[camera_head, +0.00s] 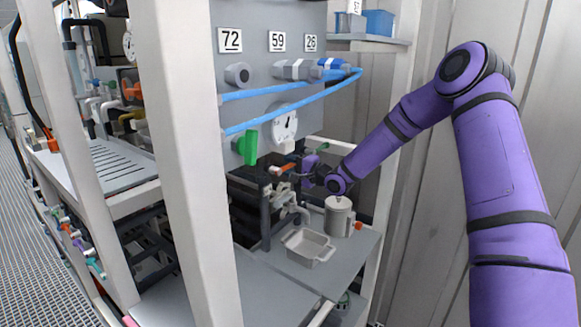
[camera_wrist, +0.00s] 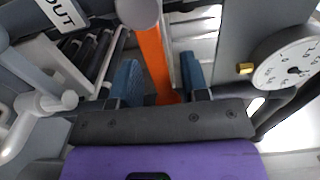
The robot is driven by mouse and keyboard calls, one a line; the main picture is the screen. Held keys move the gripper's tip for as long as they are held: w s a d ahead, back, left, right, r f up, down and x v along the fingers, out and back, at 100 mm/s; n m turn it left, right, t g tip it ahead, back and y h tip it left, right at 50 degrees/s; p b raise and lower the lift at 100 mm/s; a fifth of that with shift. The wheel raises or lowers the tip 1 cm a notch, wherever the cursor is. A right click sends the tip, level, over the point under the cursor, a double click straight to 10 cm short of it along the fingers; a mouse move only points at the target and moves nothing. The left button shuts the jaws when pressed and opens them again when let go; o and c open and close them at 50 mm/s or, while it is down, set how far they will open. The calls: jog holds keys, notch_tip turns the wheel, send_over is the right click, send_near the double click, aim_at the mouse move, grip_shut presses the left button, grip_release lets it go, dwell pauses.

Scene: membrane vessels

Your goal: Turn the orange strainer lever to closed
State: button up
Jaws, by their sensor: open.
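The orange strainer lever (camera_wrist: 153,52) runs down from a pale round hub (camera_wrist: 139,10) in the wrist view. It also shows small in the head view (camera_head: 285,167), below the round gauge. My gripper (camera_wrist: 158,75) is open, with one blue finger on each side of the lever. A gap shows on the left; the right finger is close to the lever, and I cannot tell whether it touches. In the head view my gripper (camera_head: 306,170) is at the right of the lever, partly hidden among dark parts.
A round dial (camera_wrist: 290,65) is close on the right in the wrist view; white pipework (camera_wrist: 40,108) is on the left. In the head view, a green lever (camera_head: 249,148) hangs left of the gauge (camera_head: 285,125). A tray (camera_head: 318,258) and a jug (camera_head: 339,217) stand on the shelf below.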

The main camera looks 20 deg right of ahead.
jog(key=v, duration=1.1)
jog(key=shift+w, duration=0.1)
jog(key=shift+a, duration=0.1)
